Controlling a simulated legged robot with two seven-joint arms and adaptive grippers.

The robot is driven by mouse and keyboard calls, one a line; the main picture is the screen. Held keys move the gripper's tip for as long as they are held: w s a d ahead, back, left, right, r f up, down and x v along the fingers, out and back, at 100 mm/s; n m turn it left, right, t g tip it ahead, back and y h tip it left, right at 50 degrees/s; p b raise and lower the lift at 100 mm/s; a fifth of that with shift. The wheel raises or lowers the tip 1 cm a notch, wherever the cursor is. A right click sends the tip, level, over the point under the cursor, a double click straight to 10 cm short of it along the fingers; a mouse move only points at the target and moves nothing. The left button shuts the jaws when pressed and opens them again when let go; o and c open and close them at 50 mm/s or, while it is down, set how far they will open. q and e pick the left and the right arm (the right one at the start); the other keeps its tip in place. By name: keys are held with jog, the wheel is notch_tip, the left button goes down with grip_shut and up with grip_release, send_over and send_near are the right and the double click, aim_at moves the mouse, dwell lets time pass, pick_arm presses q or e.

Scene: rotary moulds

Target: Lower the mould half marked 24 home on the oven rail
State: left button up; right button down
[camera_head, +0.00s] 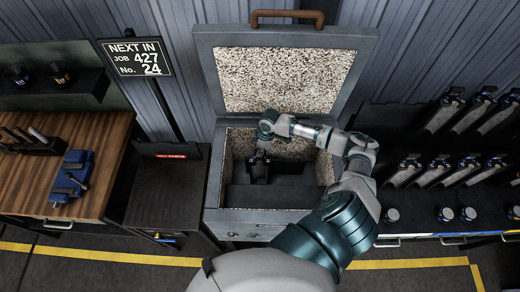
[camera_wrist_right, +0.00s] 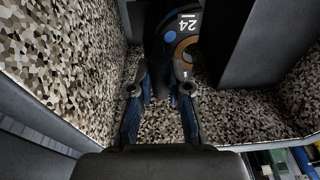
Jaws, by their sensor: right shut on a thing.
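The mould half marked 24 (camera_wrist_right: 184,44) is dark, with a brown ring, a blue spot and a white number label in the right wrist view. My right gripper (camera_wrist_right: 158,88) is shut on its dark narrow part. In the head view my right arm reaches over the open oven (camera_head: 265,217), with the gripper (camera_head: 260,157) pointing down inside it. The dark mould half shows small below the gripper. A dark ledge (camera_head: 285,197) lies inside the oven, perhaps the rail. Whether the mould half touches it, I cannot tell. My left gripper is not in view.
A sign (camera_head: 138,58) reads job 427, No. 24. A wooden bench with a blue vice (camera_head: 72,177) stands left. A rack of several moulds (camera_head: 440,170) stands right.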

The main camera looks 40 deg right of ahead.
jog(key=shift+w+r, duration=0.15)
jog(key=shift+r, duration=0.1)
jog(key=c, duration=1)
grip_release()
jog(key=shift+c, duration=0.2)
jog(key=shift+s+a+f, duration=0.1)
jog(key=shift+s+f, duration=0.15)
jog(key=shift+s, duration=0.1)
notch_tip(320, 180, up, 12)
jog(key=d, duration=0.2)
jog(key=shift+s, duration=0.4)
jog(key=shift+r, duration=0.1)
notch_tip(320, 180, up, 7)
jog(key=p, duration=0.2)
